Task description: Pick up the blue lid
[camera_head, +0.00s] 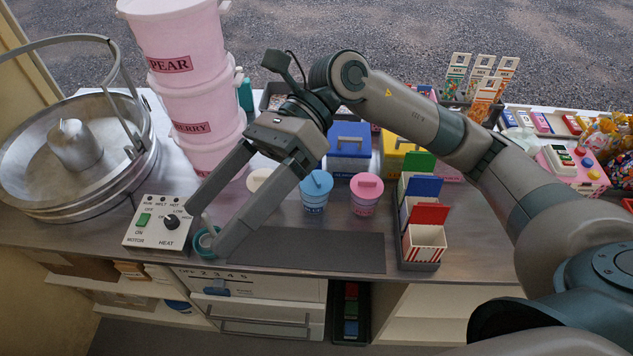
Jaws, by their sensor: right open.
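A blue lid with a raised grip (317,182) sits on a blue cup (314,204) in the middle of the counter. Behind it stands a blue box (349,142) with a grey handle on its blue top. My right gripper (203,227) reaches down to the left of the blue cup, apart from it. Its two fingers are spread and nothing shows held between them. A small teal ring (204,242) lies close to its fingertips; I cannot tell whether they touch. My left gripper is not in view.
A control box (159,225) stands left of the fingertips, near a metal floss pan (60,190). Stacked pink tubs (180,90) rise behind. A pink-lidded cup (366,195) and carton rack (421,263) stand right. A dark mat (320,250) lies clear in front.

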